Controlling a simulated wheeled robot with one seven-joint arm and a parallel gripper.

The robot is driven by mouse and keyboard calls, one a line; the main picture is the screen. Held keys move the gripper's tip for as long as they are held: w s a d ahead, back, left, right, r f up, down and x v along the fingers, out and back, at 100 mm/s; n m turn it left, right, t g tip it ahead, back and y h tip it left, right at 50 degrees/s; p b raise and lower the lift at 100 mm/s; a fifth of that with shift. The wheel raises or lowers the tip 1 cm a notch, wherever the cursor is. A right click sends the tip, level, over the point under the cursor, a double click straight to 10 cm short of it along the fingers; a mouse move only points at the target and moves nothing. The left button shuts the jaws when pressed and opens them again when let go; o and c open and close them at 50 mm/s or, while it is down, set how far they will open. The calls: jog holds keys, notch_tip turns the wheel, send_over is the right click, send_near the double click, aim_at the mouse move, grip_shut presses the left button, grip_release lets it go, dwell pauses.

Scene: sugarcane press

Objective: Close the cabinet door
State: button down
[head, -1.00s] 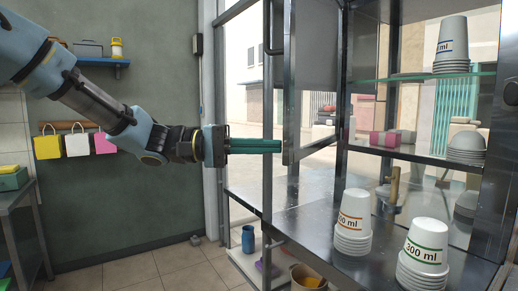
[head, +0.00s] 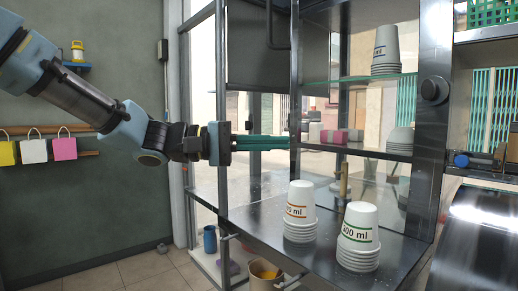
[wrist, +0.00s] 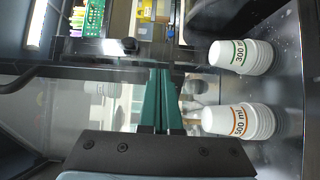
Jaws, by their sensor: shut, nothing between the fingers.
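The cabinet door (head: 295,70) is a glass panel in a metal frame. It stands partly open, with a dark bar handle (head: 269,30) high on it. My gripper (head: 287,142) is shut and empty. Its teal fingers reach from the left to the door's free edge in the head view and seem to touch it, though contact is not certain. In the wrist view the shut fingers (wrist: 161,85) lie beside the glass, with the handle (wrist: 30,75) at left. The cabinet (head: 432,130) is visible inside, right of the door edge.
White paper cup stacks (head: 300,212) and (head: 358,237) stand on the cabinet's metal floor (head: 262,222). More cups (head: 385,50) stand on a glass shelf above. A press machine (head: 478,225) is at right. A blue container (head: 209,239) and bucket (head: 264,275) are below.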

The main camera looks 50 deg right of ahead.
jog(key=s+d+n+t+h+b, duration=0.2)
jog(key=s+d+n+t+b, duration=0.1)
jog(key=s+d+b, duration=0.4)
jog(key=s+d+n+t+h+b, duration=0.2)
jog(key=s+d+t+b, duration=0.3)
jog(key=d, duration=0.5)
jog(key=s+d+n+t+h+b, duration=0.2)
jog(key=s+d+n+t+b, duration=0.1)
jog(key=s+d+b, duration=0.5)
jog(key=shift+s+d+r+n+t+b, duration=0.15)
jog(key=shift+s+d+n+t+b, duration=0.2)
jog(key=shift+s+d+t, duration=0.25)
jog(key=shift+r, duration=0.15)
jog(key=shift+s+r+t+p, duration=0.1)
jog(key=shift+t+p, duration=0.2)
